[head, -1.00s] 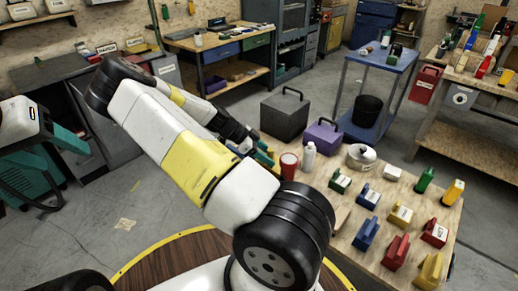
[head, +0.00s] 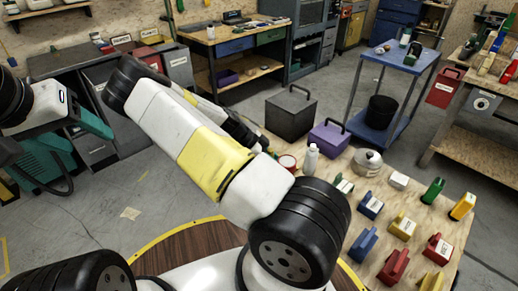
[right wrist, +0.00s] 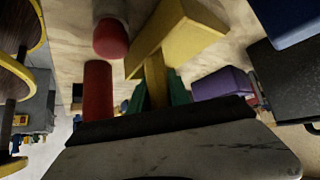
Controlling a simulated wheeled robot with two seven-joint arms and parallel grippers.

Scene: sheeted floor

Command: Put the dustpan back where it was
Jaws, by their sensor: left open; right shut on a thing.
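In the right wrist view, the dustpan (right wrist: 156,80) appears as a yellow piece with a narrow stem and a wide end. Its stem is between the green fingers of my right gripper (right wrist: 158,95), which is shut on it. Plywood tabletop shows behind it. In the head view, my right arm crosses the middle and hides its gripper and the dustpan near the table's back left. My left gripper (head: 98,125) is at the left edge, with a teal finger pointing right. It is open and empty, in the air away from the table.
The plywood table (head: 335,225) holds several coloured labelled items, a white bottle (head: 311,158), a kettle (head: 367,162) and a red tin (head: 287,163). A purple toolbox (head: 328,138) and a dark toolbox (head: 291,115) stand behind. A blue trolley (head: 384,135) is farther back.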

